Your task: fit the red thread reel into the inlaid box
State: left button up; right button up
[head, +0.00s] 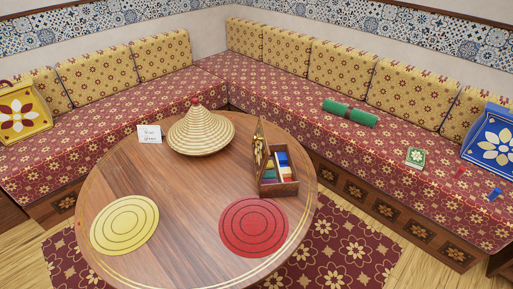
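The inlaid box (279,189) stands on the round wooden table, right of its middle, with its patterned lid (259,150) raised on the left side. Blue, white, green, yellow and red pieces show inside it; its compartments are too small to make out fully. A small red object (460,172), which looks like the red thread reel, lies on the right bench seat near the blue bag. A small blue object (495,194), perhaps another reel, lies to its right. Neither of my grippers is in view.
The table (185,210) also holds a woven cone (202,133), a small card (150,134), a yellow mat (125,224) and a red mat (254,227). On the bench are a green roll (350,112), a green book (415,157), a blue bag (489,139) and a yellow bag (22,113).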

aim_at(281, 178)
jog(key=z, duration=1.95)
jog(key=i, duration=0.7)
jog(key=z, duration=0.35)
